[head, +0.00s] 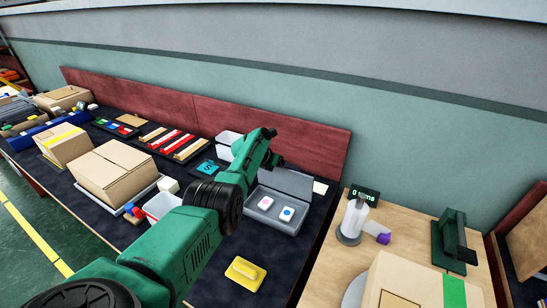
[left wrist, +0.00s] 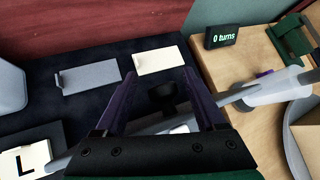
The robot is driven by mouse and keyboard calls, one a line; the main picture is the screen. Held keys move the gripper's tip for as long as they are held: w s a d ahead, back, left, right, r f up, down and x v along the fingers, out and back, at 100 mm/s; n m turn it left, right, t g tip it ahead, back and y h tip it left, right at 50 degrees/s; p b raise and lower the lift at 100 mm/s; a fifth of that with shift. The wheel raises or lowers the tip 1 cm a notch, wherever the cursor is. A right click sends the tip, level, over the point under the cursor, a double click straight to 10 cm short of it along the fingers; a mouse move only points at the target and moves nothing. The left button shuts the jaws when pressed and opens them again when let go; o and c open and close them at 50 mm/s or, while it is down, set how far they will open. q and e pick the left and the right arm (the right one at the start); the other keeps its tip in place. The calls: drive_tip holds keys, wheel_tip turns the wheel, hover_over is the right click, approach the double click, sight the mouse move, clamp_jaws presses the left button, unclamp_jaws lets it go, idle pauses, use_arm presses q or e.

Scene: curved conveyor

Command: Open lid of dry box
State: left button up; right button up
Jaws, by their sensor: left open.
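The dry box is a grey box (head: 272,222) on the dark table, right of centre in the head view. Its grey lid panel (head: 288,180) stands raised along the back, and the inside shows. Two small white items, one with a pink mark (head: 265,203) and one with a blue mark (head: 287,214), lie in it. My left gripper (head: 276,148) is above and behind the box; contact with the lid cannot be told. In the left wrist view its dark purple fingers (left wrist: 160,75) are spread, with a dark round shape between them. My right gripper is not in view.
A yellow block (head: 245,273) lies in front of the box. A white bottle (head: 353,219) and a "0 turns" display (head: 363,194) stand on the wooden table to the right. Cartons (head: 112,173) stand left. A red panel (head: 270,125) borders the back.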

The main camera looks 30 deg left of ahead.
use_arm(q)
drive_tip(key=p+v, duration=0.6)
drive_tip(key=p, duration=0.2)
drive_tip(key=shift+w+r, duration=0.1)
drive_tip(key=shift+r, duration=0.2)
drive_tip(key=p+v, duration=0.2)
drive_tip(key=v, duration=0.5)
drive_tip(key=shift+s+a+p, duration=0.15)
drive_tip(key=shift+s+p, duration=0.1)
drive_tip(key=shift+p, duration=0.15)
drive_tip(key=shift+f, duration=0.15)
